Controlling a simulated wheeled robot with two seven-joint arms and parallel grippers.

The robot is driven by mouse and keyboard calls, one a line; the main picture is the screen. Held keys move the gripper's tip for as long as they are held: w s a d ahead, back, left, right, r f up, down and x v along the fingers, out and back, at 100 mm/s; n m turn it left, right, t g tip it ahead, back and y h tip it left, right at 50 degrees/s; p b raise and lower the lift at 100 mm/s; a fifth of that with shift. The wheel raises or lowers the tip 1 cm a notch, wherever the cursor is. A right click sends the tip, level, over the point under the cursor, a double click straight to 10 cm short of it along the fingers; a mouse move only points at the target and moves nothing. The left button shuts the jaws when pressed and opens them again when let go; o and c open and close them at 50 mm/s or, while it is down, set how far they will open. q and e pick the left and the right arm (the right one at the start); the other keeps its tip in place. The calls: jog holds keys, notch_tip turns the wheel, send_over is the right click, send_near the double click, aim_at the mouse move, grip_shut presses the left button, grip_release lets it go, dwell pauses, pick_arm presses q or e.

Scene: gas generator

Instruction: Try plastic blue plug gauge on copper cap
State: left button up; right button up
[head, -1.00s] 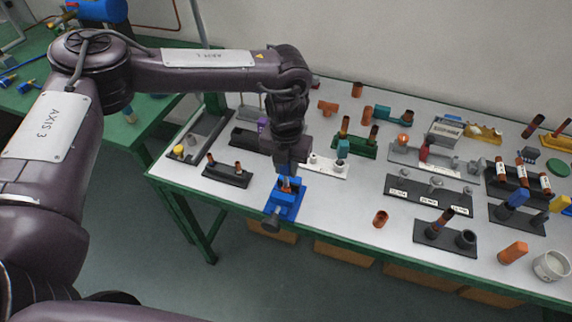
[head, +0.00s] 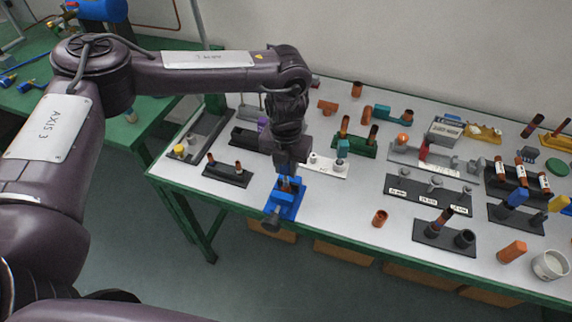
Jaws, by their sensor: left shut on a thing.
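My left gripper (head: 288,176) points down at the blue vise (head: 285,205) at the table's front left edge. It is shut on a small copper-coloured part (head: 291,183) at the vise jaws. The fingers hide most of this part, so I cannot tell whether it is the copper cap or whether the jaws clamp it. A gauge with a blue handle (head: 517,197) stands tilted in a dark holder on the right, beside a yellow-handled one. A short copper piece (head: 380,218), possibly a cap, stands loose near the front edge. My right gripper is not in view.
A dark rack (head: 227,175) with copper pieces is left of the vise. A labelled dark stand (head: 428,191), a dark block with a tube (head: 444,238), an orange piece (head: 512,252) and a white cup (head: 550,265) are to the right. Bare table lies around the loose copper piece.

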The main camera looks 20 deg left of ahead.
pick_arm(q)
jog(key=shift+f, duration=0.15)
jog(key=shift+f+b, duration=0.9)
jog(key=shift+f, duration=0.25)
jog(key=shift+r, duration=0.1)
jog(key=shift+r+p, duration=1.15)
jog(key=shift+r, duration=0.2)
jog(key=shift+r, duration=0.1)
notch_tip(320, 180, up, 4)
jog(key=p, duration=0.3)
